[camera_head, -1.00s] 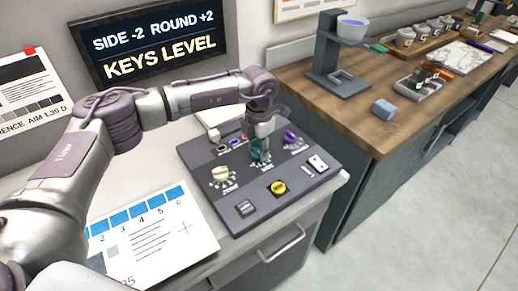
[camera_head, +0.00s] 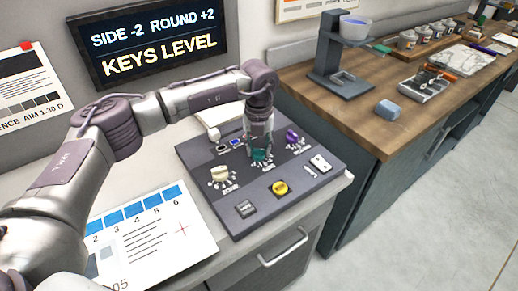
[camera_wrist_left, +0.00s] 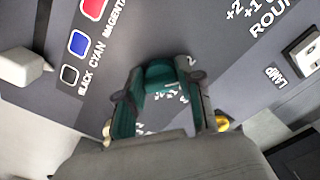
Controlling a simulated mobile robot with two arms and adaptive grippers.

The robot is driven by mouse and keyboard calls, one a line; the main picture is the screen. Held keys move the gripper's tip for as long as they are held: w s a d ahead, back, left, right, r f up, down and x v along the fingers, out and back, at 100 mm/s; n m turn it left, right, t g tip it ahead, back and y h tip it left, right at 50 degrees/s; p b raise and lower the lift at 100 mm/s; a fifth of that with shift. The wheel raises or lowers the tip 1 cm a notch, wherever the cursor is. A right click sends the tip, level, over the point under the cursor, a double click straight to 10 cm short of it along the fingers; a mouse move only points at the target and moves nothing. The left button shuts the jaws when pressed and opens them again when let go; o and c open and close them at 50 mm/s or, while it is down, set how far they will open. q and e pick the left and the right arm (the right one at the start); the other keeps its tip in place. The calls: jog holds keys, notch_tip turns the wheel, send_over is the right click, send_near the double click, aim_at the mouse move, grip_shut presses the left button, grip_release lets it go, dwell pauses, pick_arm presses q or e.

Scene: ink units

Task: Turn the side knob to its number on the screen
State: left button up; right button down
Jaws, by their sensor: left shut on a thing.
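The screen (camera_head: 150,40) at the upper left reads "SIDE -2 ROUND +2" and "KEYS LEVEL". The dark control panel (camera_head: 232,208) lies on the counter below it. The teal side knob (camera_head: 261,156) is at the panel's middle, between a cream knob (camera_head: 219,172) and a purple knob (camera_head: 292,136). My left gripper (camera_head: 259,148) reaches down from above and is shut on the teal knob. In the left wrist view the knob (camera_wrist_left: 160,75) sits between the fingers. My right gripper is out of view.
A yellow button (camera_head: 280,188), a dark key (camera_head: 245,208) and a white switch (camera_head: 320,163) are near the panel's front. A printed sheet (camera_head: 165,250) lies at left. A wooden counter (camera_head: 350,115) with a stand (camera_head: 335,60) is at right.

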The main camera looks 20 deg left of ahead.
pick_arm(q)
jog(key=shift+n, duration=0.7)
jog(key=shift+a, duration=0.1)
jog(key=o, duration=1.2)
jog(key=shift+c, duration=0.2)
notch_tip(320, 180, up, 12)
